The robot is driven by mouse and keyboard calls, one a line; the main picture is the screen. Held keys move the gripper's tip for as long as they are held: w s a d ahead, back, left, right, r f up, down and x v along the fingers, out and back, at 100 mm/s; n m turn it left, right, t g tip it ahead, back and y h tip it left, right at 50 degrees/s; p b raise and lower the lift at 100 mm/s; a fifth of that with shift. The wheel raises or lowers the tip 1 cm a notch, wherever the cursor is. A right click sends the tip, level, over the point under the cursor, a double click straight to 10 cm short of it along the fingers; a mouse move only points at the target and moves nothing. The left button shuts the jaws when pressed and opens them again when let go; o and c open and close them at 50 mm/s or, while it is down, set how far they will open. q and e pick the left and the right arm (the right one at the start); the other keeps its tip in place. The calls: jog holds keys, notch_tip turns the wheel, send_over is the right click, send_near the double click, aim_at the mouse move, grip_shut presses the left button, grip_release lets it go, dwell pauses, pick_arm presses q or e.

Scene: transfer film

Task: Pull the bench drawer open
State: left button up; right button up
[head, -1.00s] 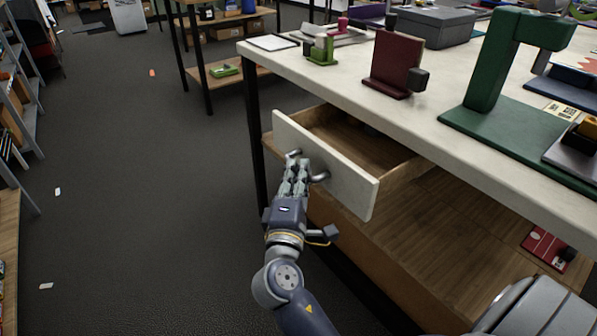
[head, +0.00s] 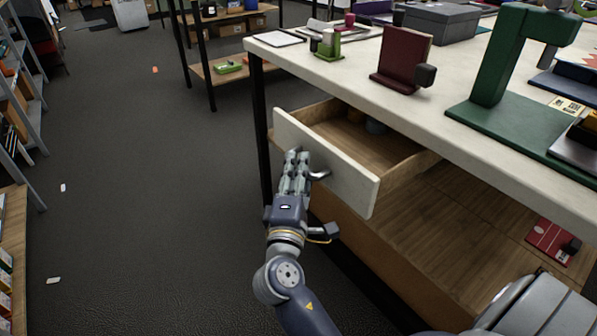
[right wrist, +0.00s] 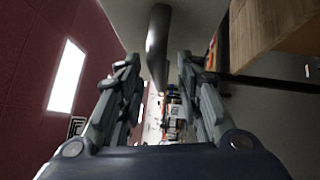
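The bench drawer (head: 340,170) stands partly out of the bench (head: 330,70), with its pale front and wooden inside showing. Its handle (head: 319,175) is a dark metal bar, partly hidden by my right gripper (head: 294,157). In the right wrist view the handle (right wrist: 158,45) lies between my right gripper's fingertips, which are apart with a visible gap on each side. That gripper looks open around the handle; contact cannot be made out. My left gripper is not in view.
The bench top carries a maroon stand (head: 403,60), a green stand (head: 495,60) and a grey box (head: 440,22). A wooden lower shelf (head: 460,230) lies below. Dark floor (head: 150,180) to the left is mostly clear.

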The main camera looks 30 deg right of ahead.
jog(key=v, duration=1.2)
jog(key=shift+f, duration=0.1)
